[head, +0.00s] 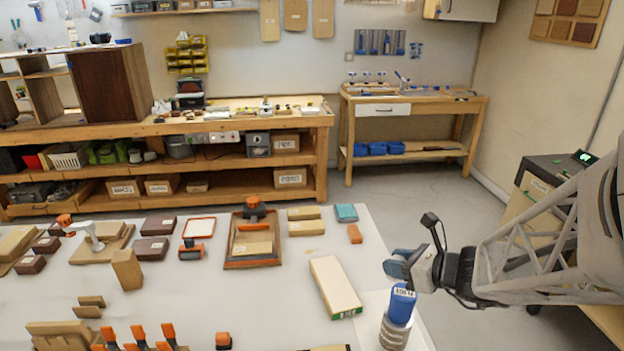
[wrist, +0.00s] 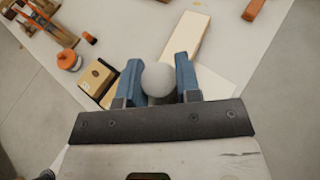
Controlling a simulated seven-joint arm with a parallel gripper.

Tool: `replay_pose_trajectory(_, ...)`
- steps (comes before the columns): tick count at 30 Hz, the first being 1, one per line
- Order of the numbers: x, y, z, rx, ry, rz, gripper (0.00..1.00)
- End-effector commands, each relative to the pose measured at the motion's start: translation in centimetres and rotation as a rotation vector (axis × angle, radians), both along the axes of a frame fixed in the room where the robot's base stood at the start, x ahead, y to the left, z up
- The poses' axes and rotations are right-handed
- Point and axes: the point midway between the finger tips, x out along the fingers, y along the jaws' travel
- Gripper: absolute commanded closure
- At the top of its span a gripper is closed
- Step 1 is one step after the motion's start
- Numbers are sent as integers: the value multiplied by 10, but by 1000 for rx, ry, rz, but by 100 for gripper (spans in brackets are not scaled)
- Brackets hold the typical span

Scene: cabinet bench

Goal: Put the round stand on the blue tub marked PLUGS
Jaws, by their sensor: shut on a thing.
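My gripper (head: 397,268) is at the right of the white table, above the blue tub (head: 401,305) with a white label, whose lettering is too small to read surely. In the wrist view my gripper (wrist: 160,85) has its two blue fingers on either side of a pale grey round thing (wrist: 160,79), which I take for the round stand. The fingers are shut on it. In the head view the fingers largely hide it. A grey ribbed round thing (head: 394,335) shows directly below the tub. I cannot tell whether stand and tub touch.
A long cream box (head: 335,287) lies left of the tub; it also shows in the wrist view (wrist: 188,42). Wooden blocks, an orange-handled tool (head: 254,208) and several orange clamps (head: 140,337) lie further left.

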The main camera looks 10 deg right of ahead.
Motion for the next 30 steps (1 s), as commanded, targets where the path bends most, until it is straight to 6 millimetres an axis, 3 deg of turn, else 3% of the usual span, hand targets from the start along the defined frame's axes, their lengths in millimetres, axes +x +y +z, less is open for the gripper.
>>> replay_pose_trajectory(9, -16, -20, 9, 1, -3, -71, 90)
replay_pose_trajectory(23, -17, -21, 9, 2, -2, -77, 90)
replay_pose_trajectory(30, -17, -21, -4, 4, -1, -78, 90)
